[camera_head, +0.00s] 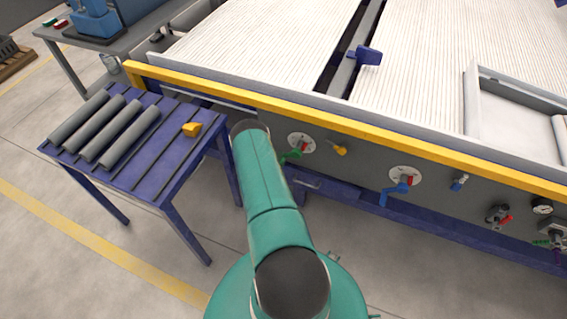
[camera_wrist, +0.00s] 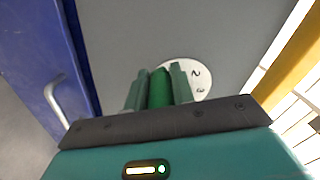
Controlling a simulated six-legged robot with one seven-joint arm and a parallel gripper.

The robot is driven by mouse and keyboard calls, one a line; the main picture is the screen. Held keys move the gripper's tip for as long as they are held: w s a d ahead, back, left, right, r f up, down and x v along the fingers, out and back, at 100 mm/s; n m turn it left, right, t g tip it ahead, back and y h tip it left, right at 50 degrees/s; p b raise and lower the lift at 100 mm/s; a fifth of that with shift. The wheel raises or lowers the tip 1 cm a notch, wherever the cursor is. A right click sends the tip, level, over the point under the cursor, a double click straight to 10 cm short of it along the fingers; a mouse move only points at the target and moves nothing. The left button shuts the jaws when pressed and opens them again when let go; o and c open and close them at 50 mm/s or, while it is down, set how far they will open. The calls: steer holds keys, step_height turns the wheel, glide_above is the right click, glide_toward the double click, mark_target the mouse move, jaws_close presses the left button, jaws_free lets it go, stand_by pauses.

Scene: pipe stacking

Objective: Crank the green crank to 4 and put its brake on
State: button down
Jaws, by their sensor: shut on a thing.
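The green crank (camera_head: 291,156) sits on the front panel beside a white dial (camera_head: 302,141) with a red mark. My gripper (camera_wrist: 160,88) is shut on the crank's green handle (camera_wrist: 160,92), which stands between its two fingers in the wrist view. The crank's pointer and the rest of the dial are hidden. In the head view my arm hides the gripper. A yellow lever (camera_head: 338,148) is to the right of the green crank; I cannot tell whether it is the brake.
A blue crank (camera_head: 397,191) with its own dial (camera_head: 405,174) is further right, then a small blue valve (camera_head: 459,183) and a red-handled valve (camera_head: 502,219). A yellow rail (camera_head: 400,138) runs above the panel. A blue table (camera_head: 178,160) with grey pipes (camera_head: 105,122) stands left.

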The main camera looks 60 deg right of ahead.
steer(key=shift+w+r+m, duration=0.2)
steer(key=shift+r+m, duration=0.2)
steer(key=shift+m, duration=0.4)
steer(key=c, duration=1.3)
jaws_free()
steer(key=shift+o, duration=0.2)
steer(key=shift+a, duration=0.15)
steer(key=s+a, duration=0.2)
steer(key=a, duration=1.1)
steer(key=shift+a, duration=0.2)
